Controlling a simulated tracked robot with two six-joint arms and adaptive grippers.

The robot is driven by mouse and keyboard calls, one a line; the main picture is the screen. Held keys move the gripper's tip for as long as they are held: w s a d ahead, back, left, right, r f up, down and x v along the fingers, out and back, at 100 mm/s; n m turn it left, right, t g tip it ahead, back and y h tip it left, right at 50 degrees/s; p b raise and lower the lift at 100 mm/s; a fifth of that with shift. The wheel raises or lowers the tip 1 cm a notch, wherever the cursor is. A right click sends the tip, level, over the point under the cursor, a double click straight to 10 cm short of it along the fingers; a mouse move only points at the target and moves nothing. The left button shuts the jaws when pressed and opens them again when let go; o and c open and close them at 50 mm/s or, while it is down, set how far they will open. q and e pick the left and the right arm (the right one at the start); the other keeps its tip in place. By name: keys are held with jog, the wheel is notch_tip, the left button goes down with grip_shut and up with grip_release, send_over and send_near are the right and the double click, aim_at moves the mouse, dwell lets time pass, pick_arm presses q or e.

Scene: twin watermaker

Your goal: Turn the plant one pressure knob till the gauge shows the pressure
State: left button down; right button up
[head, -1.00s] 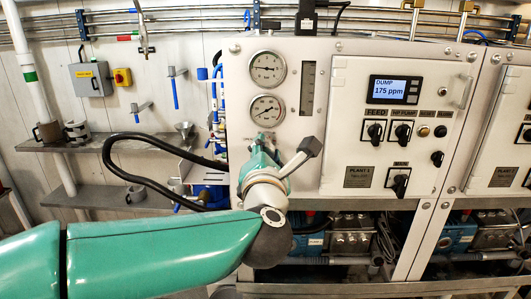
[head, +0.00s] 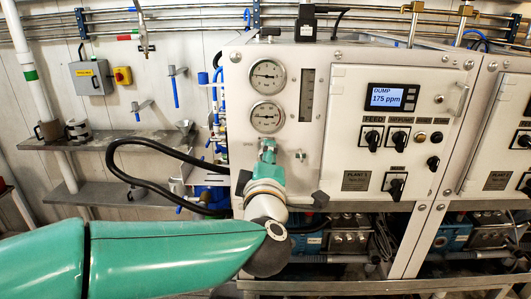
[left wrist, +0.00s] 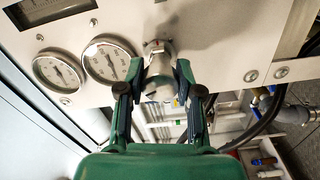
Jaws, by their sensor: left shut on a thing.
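The plant one panel (head: 330,130) carries two round white gauges, an upper gauge (head: 267,75) and a lower gauge (head: 266,116). Their needles show, but the scale figures are too small to read. My left gripper (head: 268,148) is just below the lower gauge, and its hand hides the knob in the head view. In the left wrist view, my left gripper (left wrist: 158,75) is shut on the silver pressure knob (left wrist: 158,62), one finger on each side. The gauges also show there, left of the knob. My right gripper is in neither view.
The plant one display (head: 387,97) reads DUMP 175 ppm. Black selector switches (head: 397,186) sit right of the gauges. A flow tube (head: 307,93) stands beside them. A black hose (head: 140,150) loops at left. Pumps and pipes lie below the panel.

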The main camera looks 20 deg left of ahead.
pick_arm(q)
jog(key=m+p, duration=0.1)
jog(key=m, duration=0.1)
jog(key=m+p, duration=0.1)
jog(key=m, duration=0.1)
jog(key=m+p, duration=0.1)
jog(key=m, duration=0.1)
jog(key=shift+d+f+m, duration=0.15)
jog(key=shift+f+m, duration=0.15)
jog(key=shift+f+m+p, duration=0.2)
jog(key=shift+m+p, duration=0.85)
jog(key=shift+m, duration=1.15)
jog(key=c, duration=1)
grip_release()
jog(key=shift+o, duration=1.3)
jog(key=shift+r, duration=0.1)
jog(key=shift+s+r, duration=0.1)
jog(key=shift+r, duration=0.05)
